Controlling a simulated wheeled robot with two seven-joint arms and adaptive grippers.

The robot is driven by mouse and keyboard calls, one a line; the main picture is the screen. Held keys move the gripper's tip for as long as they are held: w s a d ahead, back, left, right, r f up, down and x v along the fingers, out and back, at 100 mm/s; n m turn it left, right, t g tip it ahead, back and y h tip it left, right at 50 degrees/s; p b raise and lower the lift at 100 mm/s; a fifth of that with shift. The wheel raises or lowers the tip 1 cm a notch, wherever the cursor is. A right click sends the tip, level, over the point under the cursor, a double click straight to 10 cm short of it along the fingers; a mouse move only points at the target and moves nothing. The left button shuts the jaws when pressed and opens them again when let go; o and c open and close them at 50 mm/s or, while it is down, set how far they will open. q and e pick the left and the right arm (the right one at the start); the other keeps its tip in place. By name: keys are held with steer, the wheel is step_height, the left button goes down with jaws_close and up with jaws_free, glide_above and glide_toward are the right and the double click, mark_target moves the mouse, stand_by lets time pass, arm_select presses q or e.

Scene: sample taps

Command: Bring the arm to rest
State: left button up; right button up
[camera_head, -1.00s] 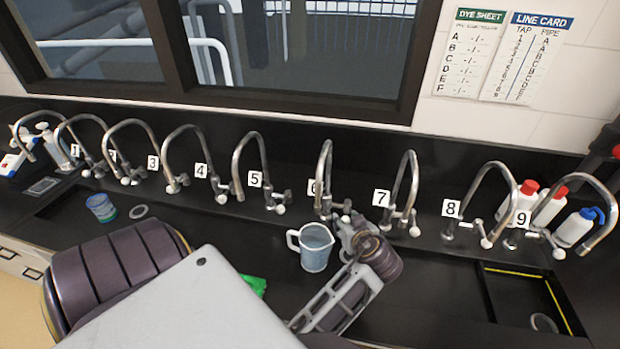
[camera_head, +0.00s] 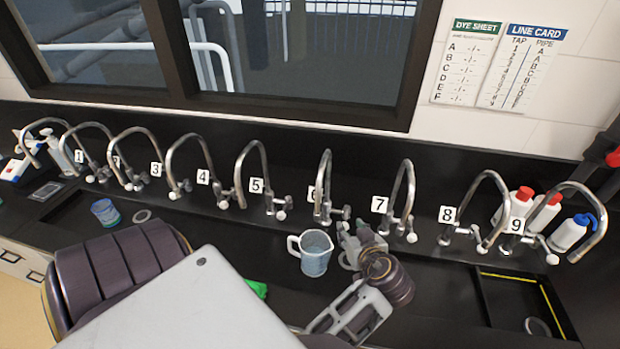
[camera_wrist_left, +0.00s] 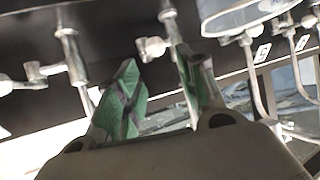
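My left gripper (camera_head: 358,243) is over the dark bench, just right of a clear measuring jug (camera_head: 313,254). In the left wrist view its two green-padded fingers (camera_wrist_left: 160,68) stand apart with nothing held between them. The jug stands upright on the bench below tap 6, its handle to the left. Part of a pale, clear vessel, probably this jug, shows at the top right of the left wrist view (camera_wrist_left: 238,14). Whether the gripper touches the jug cannot be told. My right gripper is not in view.
A row of numbered taps (camera_head: 327,185) lines the back of the bench. A blue-green cup (camera_head: 105,212) and a ring (camera_head: 142,215) are at left; bottles (camera_head: 570,232) stand at right. A green item (camera_head: 257,288) is partly hidden by my arm.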

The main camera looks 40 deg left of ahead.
arm_select(q)
steer(key=shift+s+d+f, duration=0.4)
steer(key=shift+d+f, duration=0.15)
steer(key=shift+d, duration=0.2)
steer(key=b+x, duration=0.2)
steer(key=x, duration=0.4)
steer(key=shift+w+a+b, duration=0.15)
steer(key=shift+a+b, duration=0.1)
steer(key=shift+b, duration=0.05)
steer(key=shift+f, duration=0.1)
